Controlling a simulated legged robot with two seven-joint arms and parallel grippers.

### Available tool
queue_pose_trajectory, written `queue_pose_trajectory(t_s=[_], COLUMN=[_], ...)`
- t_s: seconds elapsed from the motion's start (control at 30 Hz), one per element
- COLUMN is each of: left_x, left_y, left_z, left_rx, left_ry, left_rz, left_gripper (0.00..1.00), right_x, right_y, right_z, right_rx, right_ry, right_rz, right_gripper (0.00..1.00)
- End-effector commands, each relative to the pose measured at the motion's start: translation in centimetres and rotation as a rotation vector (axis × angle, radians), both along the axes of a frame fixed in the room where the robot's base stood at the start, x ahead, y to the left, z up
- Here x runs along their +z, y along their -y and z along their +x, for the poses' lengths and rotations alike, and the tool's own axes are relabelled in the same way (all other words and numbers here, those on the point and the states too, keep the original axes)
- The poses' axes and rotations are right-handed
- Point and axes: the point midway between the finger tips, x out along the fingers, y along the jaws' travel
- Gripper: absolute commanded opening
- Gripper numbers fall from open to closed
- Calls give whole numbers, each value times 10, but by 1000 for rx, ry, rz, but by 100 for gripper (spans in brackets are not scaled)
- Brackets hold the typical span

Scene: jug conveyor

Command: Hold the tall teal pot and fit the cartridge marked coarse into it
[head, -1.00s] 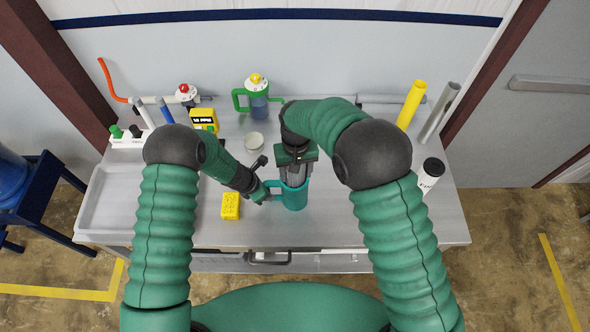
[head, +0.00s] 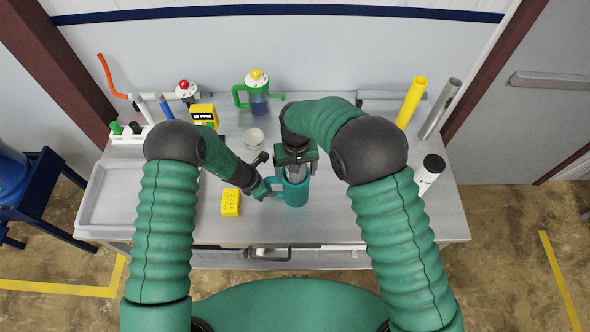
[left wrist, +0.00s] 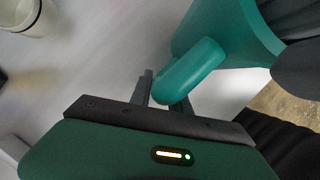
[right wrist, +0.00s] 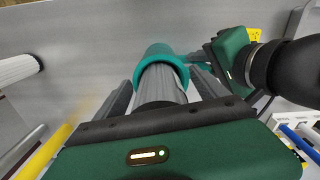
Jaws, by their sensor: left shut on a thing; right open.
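The tall teal pot (head: 296,196) stands upright at the table's middle front. My left gripper (head: 270,190) is shut on its handle, which the left wrist view shows between the fingers (left wrist: 190,70). A grey ribbed cartridge (right wrist: 160,84) stands in the pot's mouth, its upper part above the rim (right wrist: 150,57). No marking on it is readable. My right gripper (right wrist: 165,85) is open, with one finger on each side of the cartridge. A white cartridge with dark lettering starting "FIN" (head: 427,177) stands at the right of the table.
A yellow sponge (head: 231,202) lies left of the pot. Behind are a round pale cup (head: 254,138), a green-handled jug (head: 258,100), a yellow meter (head: 203,115), and yellow (head: 411,103) and grey tubes (head: 440,108). A shallow tray (head: 112,205) is at left. The front right tabletop is clear.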

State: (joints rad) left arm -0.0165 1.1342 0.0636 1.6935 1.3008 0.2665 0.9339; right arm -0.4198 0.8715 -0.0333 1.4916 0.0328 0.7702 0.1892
Motion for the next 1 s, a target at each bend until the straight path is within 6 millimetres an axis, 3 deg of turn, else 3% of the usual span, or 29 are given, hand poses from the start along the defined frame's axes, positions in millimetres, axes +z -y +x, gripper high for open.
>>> queue_pose_trajectory(t_s=[0.13,0.23,0.5,0.67,1.0], left_x=[-1,-1,-1,-1,-1], left_y=[-1,-2,-3,-4,-4], left_z=[-1,0,0,0,1], left_rx=[1,3,3,4,5], left_ry=[-1,-1,0,0,1], left_rz=[3,3,5,6,8], left_gripper=[0,0,0,0,0], right_x=[2,14,82,110,119], right_y=[0,0,-2,-2,-1], right_z=[0,1,0,0,-1], right_rx=[-1,-1,0,0,0], right_ry=[0,2,5,3,0], right_rz=[-1,-1,1,0,-2], right_gripper=[82,82,82,82,82])
